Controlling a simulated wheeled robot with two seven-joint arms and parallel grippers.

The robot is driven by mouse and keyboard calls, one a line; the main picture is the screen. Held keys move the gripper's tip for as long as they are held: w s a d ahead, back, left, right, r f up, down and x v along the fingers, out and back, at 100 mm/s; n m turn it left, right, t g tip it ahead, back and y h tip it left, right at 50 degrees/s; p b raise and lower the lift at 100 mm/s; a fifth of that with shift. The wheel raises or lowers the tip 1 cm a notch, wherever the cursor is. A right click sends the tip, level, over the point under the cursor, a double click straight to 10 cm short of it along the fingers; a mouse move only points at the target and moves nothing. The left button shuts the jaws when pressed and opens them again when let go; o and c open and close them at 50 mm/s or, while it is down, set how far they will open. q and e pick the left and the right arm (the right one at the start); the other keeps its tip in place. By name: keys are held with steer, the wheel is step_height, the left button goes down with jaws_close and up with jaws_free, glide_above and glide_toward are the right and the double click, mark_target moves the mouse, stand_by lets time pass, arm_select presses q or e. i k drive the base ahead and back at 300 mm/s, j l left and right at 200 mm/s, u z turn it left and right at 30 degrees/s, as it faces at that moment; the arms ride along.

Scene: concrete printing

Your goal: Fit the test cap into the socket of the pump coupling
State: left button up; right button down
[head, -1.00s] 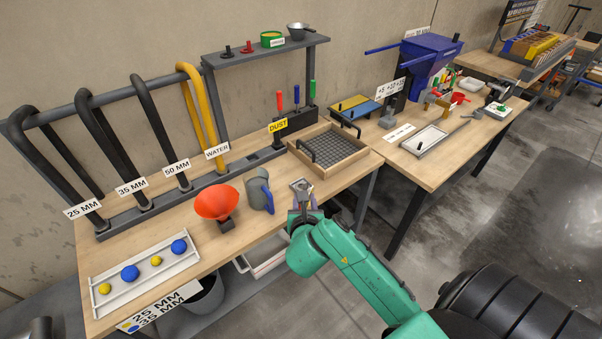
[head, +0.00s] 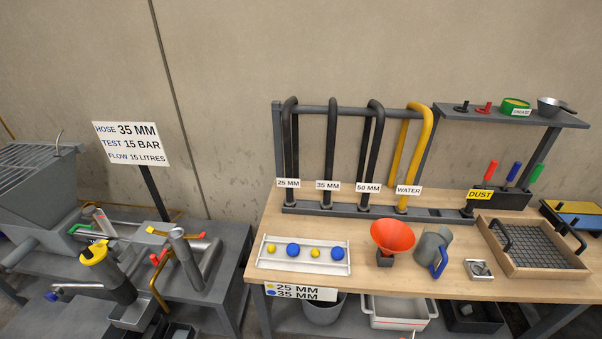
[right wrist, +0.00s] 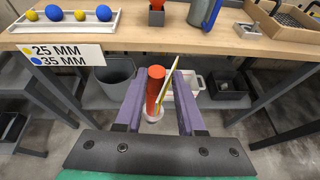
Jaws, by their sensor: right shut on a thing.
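My right gripper (right wrist: 160,76) shows in the right wrist view, with its two purple fingers closed around an upright red-orange cylinder (right wrist: 155,88). A thin pale-yellow strip lies along the cylinder's right side, and a whitish round part shows at its lower end. I cannot tell for certain that this is the test cap. In the head view, the pump (head: 40,200) stands at the far left. Grey pipe parts (head: 188,258) with red and yellow levers stand beside it. I cannot tell which opening is the coupling's socket. My left gripper is out of view.
The wooden bench (head: 350,284) carries the hose rack, a white ball tray (head: 262,262), an orange funnel (head: 392,236), a grey jug (head: 430,250) and a sieve (head: 500,262). Bins stand below. A hose sign (head: 131,143) rises behind the pump. A gap separates the pump from the bench.

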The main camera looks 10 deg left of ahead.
mark_target(188, 236)
steer(key=k+j+u, duration=0.25)
steer(key=j+u, duration=0.15)
steer(key=j, duration=1.4)
steer(key=j+u, duration=0.35)
steer(key=j, duration=1.45)
steer(key=i+l, duration=0.3)
steer(key=l+u, duration=0.05)
steer(key=l, duration=0.05)
